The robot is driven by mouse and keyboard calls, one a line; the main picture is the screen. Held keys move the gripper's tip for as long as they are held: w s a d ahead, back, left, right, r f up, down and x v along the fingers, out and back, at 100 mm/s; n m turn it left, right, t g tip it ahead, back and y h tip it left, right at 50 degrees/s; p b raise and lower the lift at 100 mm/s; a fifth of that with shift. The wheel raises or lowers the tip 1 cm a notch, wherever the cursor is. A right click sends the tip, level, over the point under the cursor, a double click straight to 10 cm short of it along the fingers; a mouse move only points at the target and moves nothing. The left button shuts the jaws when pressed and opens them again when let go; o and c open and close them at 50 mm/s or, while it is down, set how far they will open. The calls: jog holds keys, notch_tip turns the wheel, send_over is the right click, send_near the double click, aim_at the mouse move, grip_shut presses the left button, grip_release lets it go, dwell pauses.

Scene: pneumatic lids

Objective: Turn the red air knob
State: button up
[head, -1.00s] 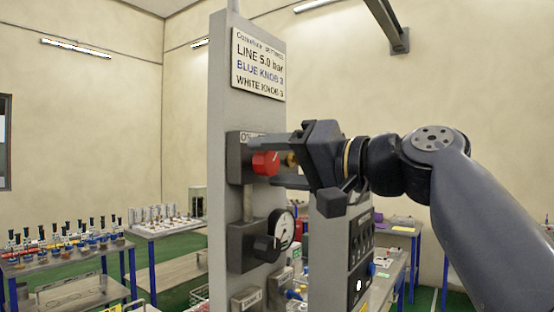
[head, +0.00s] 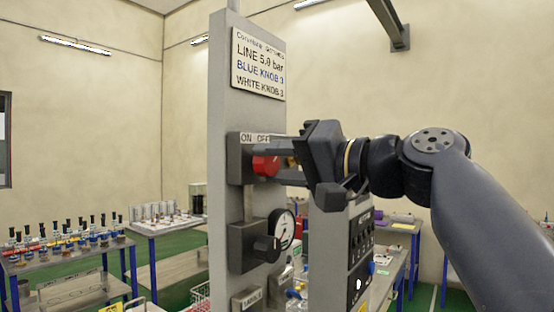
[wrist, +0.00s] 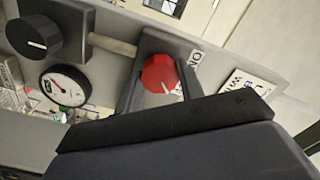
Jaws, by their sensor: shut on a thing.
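The red air knob (head: 265,166) sits on the grey upper valve box (head: 234,175) of the post, under an ON/OFF label (head: 254,139). My gripper (head: 272,163) reaches in from the right and is shut on the knob, one finger above it and one below. In the wrist view the red knob (wrist: 160,74) shows between the two fingers, its white mark pointing toward the picture's lower right. Part of the knob's side is hidden by the fingers.
A sign (head: 258,64) tops the post. Below the red knob are a black knob (head: 266,249) and a round gauge (head: 284,231).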

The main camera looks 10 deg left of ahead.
dwell(0.3)
jog(key=o, duration=1)
jog(key=b+v, duration=0.3)
jog(key=v, duration=0.7)
jog(key=shift+s+d, duration=0.15)
jog(key=shift+d, duration=0.25)
jog(key=shift+a, duration=0.1)
